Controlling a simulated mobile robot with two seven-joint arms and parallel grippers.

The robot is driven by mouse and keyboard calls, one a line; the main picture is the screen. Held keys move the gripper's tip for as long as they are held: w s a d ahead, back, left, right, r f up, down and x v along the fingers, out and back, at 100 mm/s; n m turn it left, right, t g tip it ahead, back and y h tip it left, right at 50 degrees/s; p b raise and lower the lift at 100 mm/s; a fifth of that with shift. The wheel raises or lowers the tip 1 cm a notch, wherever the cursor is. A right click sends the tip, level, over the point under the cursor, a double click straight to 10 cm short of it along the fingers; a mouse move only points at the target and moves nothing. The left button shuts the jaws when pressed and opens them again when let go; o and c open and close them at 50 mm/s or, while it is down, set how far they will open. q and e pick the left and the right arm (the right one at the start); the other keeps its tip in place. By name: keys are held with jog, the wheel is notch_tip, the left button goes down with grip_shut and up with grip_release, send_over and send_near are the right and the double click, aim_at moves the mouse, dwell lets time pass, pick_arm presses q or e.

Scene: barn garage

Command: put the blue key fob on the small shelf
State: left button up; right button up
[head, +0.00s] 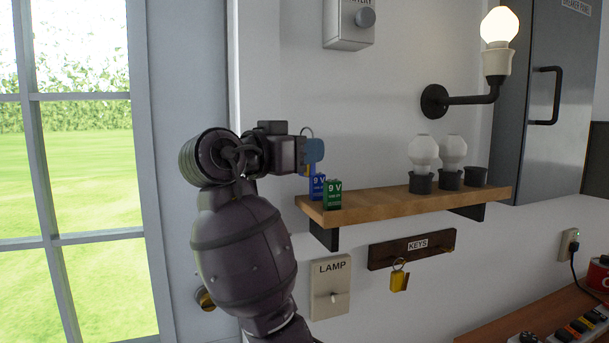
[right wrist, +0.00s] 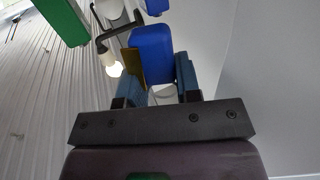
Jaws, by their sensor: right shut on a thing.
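The small shelf (head: 400,207) is a wooden board on dark brackets on the wall, in the middle of the head view. My right gripper (head: 306,152) is above and at the left end of the shelf, pointing right. It is shut on the blue key fob (head: 315,149), which has a ring on top. In the right wrist view the blue key fob (right wrist: 152,52) sits between the two fingers (right wrist: 158,85), with a yellowish piece beside it. The fob is held above the shelf's level, apart from the board. My left gripper is not in view.
A blue 9V battery (head: 318,187) and a green one (head: 332,195) stand at the shelf's left end, just below the fob. Bulbs in dark holders (head: 450,180) stand on the right. The shelf's middle is clear. A key rack (head: 440,247) with a yellow tag hangs below.

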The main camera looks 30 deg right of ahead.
aim_at(304, 176)
jog(key=shift+f, duration=2.2)
jog(key=shift+f, duration=0.15)
jog(key=o, duration=0.9)
